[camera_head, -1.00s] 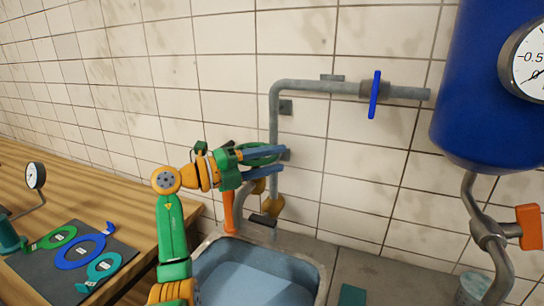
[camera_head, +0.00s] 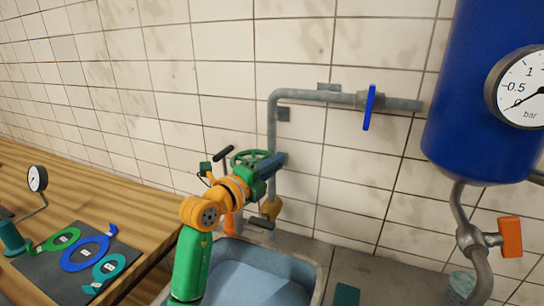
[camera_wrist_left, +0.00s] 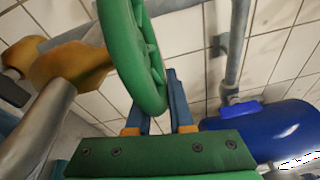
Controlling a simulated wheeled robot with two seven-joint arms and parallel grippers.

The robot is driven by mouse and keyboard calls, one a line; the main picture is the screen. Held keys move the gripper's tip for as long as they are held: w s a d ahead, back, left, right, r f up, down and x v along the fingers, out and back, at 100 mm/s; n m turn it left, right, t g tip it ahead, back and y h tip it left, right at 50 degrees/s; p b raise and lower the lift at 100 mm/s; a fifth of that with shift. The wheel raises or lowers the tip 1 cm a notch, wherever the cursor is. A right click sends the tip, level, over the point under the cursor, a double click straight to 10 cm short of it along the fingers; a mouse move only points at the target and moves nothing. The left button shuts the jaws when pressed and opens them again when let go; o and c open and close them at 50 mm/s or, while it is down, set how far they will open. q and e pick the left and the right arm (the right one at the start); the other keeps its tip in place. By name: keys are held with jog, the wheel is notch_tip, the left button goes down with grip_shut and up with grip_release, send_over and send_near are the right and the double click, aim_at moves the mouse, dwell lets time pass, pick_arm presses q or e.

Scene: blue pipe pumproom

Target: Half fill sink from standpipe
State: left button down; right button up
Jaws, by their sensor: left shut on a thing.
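A green handwheel (camera_head: 250,157) sits on the standpipe (camera_head: 272,125), a grey pipe against the tiled wall. My left gripper (camera_head: 270,165) is at the wheel in the head view. In the left wrist view, my left gripper (camera_wrist_left: 160,102) is shut on the rim of the green handwheel (camera_wrist_left: 133,50). Below is the sink (camera_head: 292,253), with a flat pale blue surface inside; I cannot tell its water level. A brass fitting (camera_head: 271,208) and a black lever (camera_head: 262,222) are above the sink's back edge. My arm hides part of the sink. My right gripper is out of view.
A blue valve handle (camera_head: 369,107) is on the upper pipe. A blue tank (camera_head: 475,110) with a gauge (camera_head: 522,88) stands right, an orange handle (camera_head: 510,237) below it. The wooden bench (camera_head: 110,205) at left holds a dark mat with coloured rings.

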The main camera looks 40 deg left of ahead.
pick_arm(q)
jog(key=shift+r, duration=0.1)
jog(key=c, duration=0.8)
grip_release()
jog(key=shift+w, duration=0.15)
jog(key=shift+s+b, duration=0.3)
jog(key=s+b, duration=0.1)
jog(key=s, duration=0.2)
jog(key=s+b, duration=0.1)
jog(key=s, duration=0.2)
jog(key=shift+s+d, duration=0.2)
jog(key=shift+s, duration=0.1)
